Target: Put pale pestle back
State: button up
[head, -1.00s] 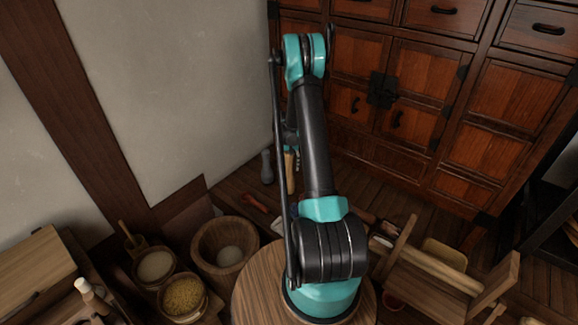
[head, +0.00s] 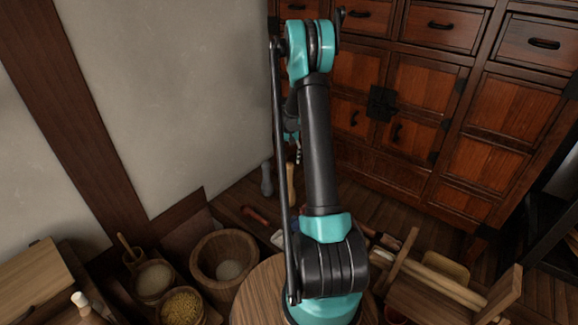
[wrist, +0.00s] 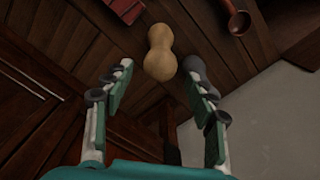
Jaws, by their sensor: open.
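The pale pestle (wrist: 160,52), a tan piece with rounded ends and a narrowed waist, is in the wrist view just beyond my fingertips. It also shows in the head view (head: 291,182) as a slim pale shape beside the arm. My gripper (wrist: 158,72) is open, its two fingers either side of the pestle's near end in the picture; I cannot tell whether they touch it. A grey pestle (wrist: 196,72) is partly hidden behind the right finger. It stands left of the pale one in the head view (head: 267,179).
A wooden bowl (head: 205,258) and a tub of yellow grain (head: 182,306) stand at lower left. A dark red ladle (wrist: 238,22) lies near the pestles. A wooden cabinet (head: 425,85) fills the back; a wooden rack (head: 440,290) is at right.

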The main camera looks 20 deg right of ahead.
jog(key=shift+a+r, duration=0.1)
jog(key=shift+r, duration=0.25)
jog(key=s+a+r+n+t, duration=0.1)
jog(key=s+a+r, duration=0.3)
jog(key=s+r, duration=0.3)
jog(key=s+a+r+n+t, duration=0.1)
jog(key=s+a+r, duration=0.35)
jog(key=s, duration=0.45)
jog(key=s+a+n+t, duration=0.1)
jog(key=s+a, duration=0.1)
jog(key=s, duration=0.8)
jog(key=s+a+n+t, duration=0.1)
jog(key=s+a, duration=0.1)
jog(key=s, duration=0.8)
jog(key=shift+s+a+f+n, duration=0.2)
jog(key=shift+s+a+n, duration=0.05)
jog(key=shift+a+n, duration=0.1)
